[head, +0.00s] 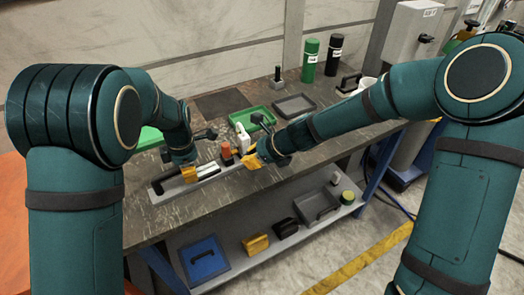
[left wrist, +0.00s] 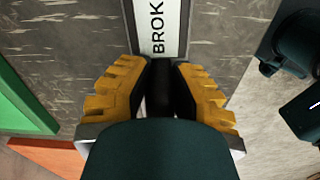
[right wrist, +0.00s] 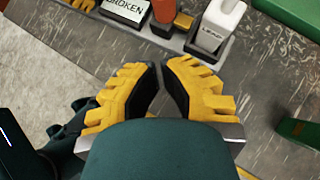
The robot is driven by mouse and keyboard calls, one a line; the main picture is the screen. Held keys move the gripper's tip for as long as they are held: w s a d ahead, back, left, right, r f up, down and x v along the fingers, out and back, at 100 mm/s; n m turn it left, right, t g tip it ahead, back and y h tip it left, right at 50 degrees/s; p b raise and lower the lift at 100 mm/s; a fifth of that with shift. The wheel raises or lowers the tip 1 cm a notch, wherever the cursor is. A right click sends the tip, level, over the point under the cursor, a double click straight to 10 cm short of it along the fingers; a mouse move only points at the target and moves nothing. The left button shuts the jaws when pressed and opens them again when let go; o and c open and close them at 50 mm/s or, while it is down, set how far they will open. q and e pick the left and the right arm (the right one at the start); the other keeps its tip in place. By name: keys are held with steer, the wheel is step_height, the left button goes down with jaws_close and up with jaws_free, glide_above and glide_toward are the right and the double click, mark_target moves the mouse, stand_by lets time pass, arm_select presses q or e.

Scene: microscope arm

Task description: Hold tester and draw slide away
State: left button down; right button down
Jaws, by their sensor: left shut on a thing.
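A long narrow grey tester (head: 208,178) lies near the table's front edge. It carries a white label (head: 207,168), which reads "BROK" in the left wrist view (left wrist: 161,30) and "BROKEN" in the right wrist view (right wrist: 124,10). My left gripper (head: 188,173) is shut on a dark part (left wrist: 160,88) at the label's left end; the fingers hide much of it. My right gripper (right wrist: 160,72) is partly open with nothing between its fingers, close to the tester's right end in the head view (head: 250,160). I cannot make out a separate slide.
Green (head: 252,118) and grey (head: 294,106) trays lie behind. A lower shelf (head: 225,280) holds a blue case (head: 204,259) and other items.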

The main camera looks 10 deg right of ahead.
mark_target(227, 158)
steer(key=w+a, duration=0.1)
steer(key=w+a+f, duration=0.1)
steer(key=a, duration=0.1)
steer(key=shift+w+a, duration=0.45)
steer(key=shift+a, duration=0.1)
arm_select(q)
steer(key=shift+d, duration=0.1)
arm_select(e)
steer(key=shift+s+a, duration=0.1)
steer(key=shift+a, duration=1.1)
arm_select(q)
steer(key=shift+f, duration=0.1)
arm_select(e)
steer(key=s+d, duration=0.2)
steer(key=d, duration=0.1)
steer(key=shift+s+d, duration=0.1)
steer(key=shift+d, duration=0.05)
steer(key=v, duration=1)
